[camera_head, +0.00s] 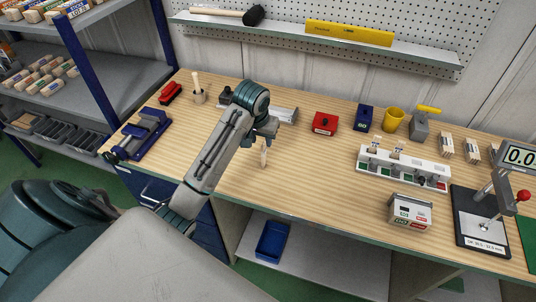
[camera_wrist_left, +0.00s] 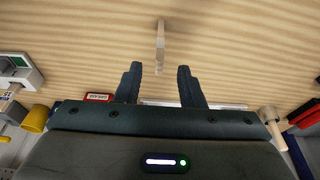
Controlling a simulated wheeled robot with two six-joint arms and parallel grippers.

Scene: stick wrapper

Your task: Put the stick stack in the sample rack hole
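A thin pale wooden stick stack (camera_head: 264,154) stands about upright on the table, just below my left gripper (camera_head: 264,133) in the head view. In the left wrist view the stick stack (camera_wrist_left: 160,45) lies ahead, lined up with the gap between the two dark fingers of my left gripper (camera_wrist_left: 158,72). The fingers are spread apart, and neither touches it. The white sample rack (camera_head: 415,168) stands on the right half of the table, with wooden sticks upright in some of its positions. My right gripper is not in view.
A red box (camera_head: 325,123), blue box (camera_head: 364,118) and yellow cup (camera_head: 393,120) stand along the back. A white device (camera_head: 410,212) and a gauge stand (camera_head: 480,222) are at the right. The table between stick and rack is clear.

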